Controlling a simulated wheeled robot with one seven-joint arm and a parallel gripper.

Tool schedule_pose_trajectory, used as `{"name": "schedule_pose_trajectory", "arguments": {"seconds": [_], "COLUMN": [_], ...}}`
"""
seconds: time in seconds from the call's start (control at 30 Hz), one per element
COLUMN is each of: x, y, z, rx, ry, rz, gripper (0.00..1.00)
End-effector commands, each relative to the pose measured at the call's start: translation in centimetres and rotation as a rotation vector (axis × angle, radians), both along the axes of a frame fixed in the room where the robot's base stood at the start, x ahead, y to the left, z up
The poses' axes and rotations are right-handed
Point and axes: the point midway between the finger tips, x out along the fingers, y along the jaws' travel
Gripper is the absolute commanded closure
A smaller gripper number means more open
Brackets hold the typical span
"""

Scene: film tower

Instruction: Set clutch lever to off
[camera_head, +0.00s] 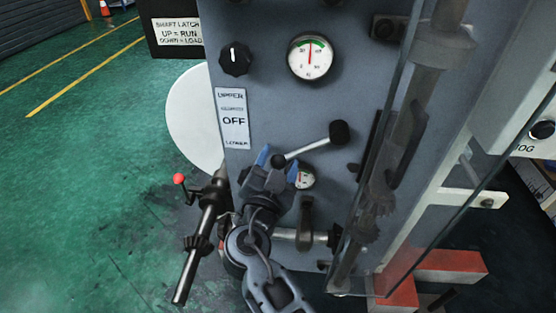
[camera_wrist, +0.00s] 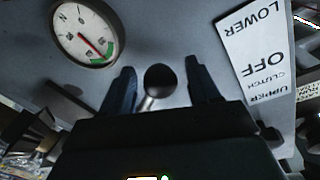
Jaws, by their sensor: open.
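The clutch lever is a pale rod with a black knob (camera_head: 340,132), pointing up and right in the head view. Its lower left end meets a dark round hub, which seems to be the dark round piece (camera_wrist: 160,80) in the wrist view. The clutch label plate (camera_head: 233,120) reads UPPER, OFF, LOWER; it shows upside down in the wrist view (camera_wrist: 258,55). My gripper (camera_head: 278,162) is open at the lever's lower left end. In the wrist view its two fingers (camera_wrist: 160,85) stand either side of the dark piece, with gaps. Contact cannot be told.
A gauge (camera_head: 310,57) and a dark dial (camera_head: 235,58) sit above the lever. A smaller gauge (camera_head: 306,177) is just right of my gripper. A clear guard panel (camera_head: 410,170) stands at the right. A red-knobbed handle (camera_head: 180,179) is at the left.

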Motion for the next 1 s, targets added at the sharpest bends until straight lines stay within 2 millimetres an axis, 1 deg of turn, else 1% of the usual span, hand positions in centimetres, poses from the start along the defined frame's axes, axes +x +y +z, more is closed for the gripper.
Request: {"name": "schedule_pose_trajectory", "arguments": {"seconds": [0.1,0.33,0.9,0.97,1.0], "x": [0.44,0.48,0.44,0.44,0.44], "y": [-0.05,-0.05,-0.05,-0.05,-0.05], "z": [0.0,-0.02,-0.04,-0.04,-0.04], "rx": [0.0,0.0,0.0,0.0,0.0], "ry": [0.001,0.0,0.0,0.0,0.0], "rz": [0.0,0.001,0.001,0.001,0.001], "gripper": [0.39,0.39,0.93,0.99,1.0]}}
